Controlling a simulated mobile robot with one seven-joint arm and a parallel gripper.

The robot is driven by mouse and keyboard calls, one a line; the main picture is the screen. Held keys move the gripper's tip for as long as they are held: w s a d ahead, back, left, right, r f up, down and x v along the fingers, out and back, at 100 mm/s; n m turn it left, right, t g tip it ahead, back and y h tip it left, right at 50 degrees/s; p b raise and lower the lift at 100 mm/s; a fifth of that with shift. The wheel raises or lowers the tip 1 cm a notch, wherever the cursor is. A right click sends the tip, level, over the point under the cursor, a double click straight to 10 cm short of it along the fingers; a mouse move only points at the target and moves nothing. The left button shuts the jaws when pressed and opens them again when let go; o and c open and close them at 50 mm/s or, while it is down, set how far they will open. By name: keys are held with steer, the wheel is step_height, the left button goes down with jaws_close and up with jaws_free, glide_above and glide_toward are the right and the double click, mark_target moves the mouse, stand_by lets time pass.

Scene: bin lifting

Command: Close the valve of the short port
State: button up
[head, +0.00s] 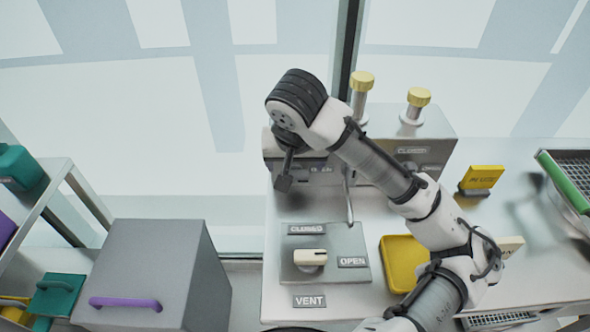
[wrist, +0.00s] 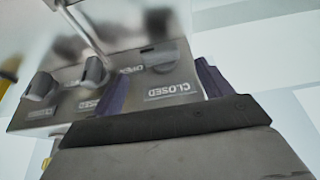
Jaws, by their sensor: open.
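A grey metal box (head: 440,135) stands at the back of the bench. A taller port (head: 359,97) and a short port (head: 413,112), both with yellow caps, rise from its top. CLOSED labels (head: 412,150) show on its right front; my arm hides much of the front. In the wrist view, grey valve knobs (wrist: 41,86) (wrist: 95,72) stand on the panel beside OPEN and CLOSED labels (wrist: 168,91). I cannot tell which knob belongs to the short port. My gripper (head: 284,183) is at the box's left front, and in the wrist view its fingers are apart and empty.
A vent plate (head: 348,238) with a white lever (head: 310,257) lies in front of the box, near a thin upright pipe (head: 348,200). A yellow tray (head: 402,262) and yellow sign (head: 482,177) sit to the right. A grey bin (head: 150,262) stands left.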

mark_target(295, 174)
steer(key=x, duration=0.5)
steer(key=shift+w+f+p, duration=0.2)
steer(key=shift+f+p, duration=0.1)
steer(key=shift+p, duration=0.05)
steer(key=c, duration=1)
